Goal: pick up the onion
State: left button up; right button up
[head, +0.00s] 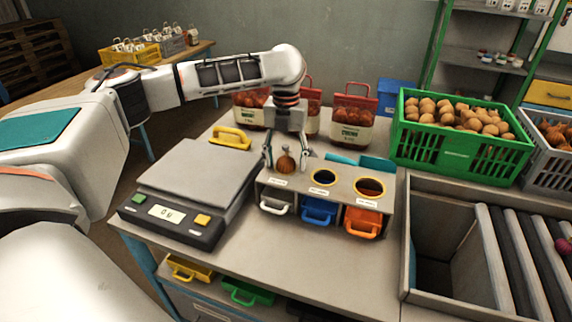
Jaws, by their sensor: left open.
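A brown onion (286,163) sits at the leftmost opening of a grey sorting box (303,189) on the table. My left gripper (286,158) points down over it, with its open fingers on either side of the onion. I cannot tell whether the fingers touch it. My right gripper is not in the head view.
A flat scale (192,178) stands left of the box. Red-topped sacks (352,118) stand behind. A green crate (447,155) of brown produce is at the back right. A roller conveyor (520,255) and an empty bin lie right. Bare table (285,255) shows in front.

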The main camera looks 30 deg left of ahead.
pick_arm(q)
jog(key=c, duration=1.3)
jog(key=shift+r, duration=0.15)
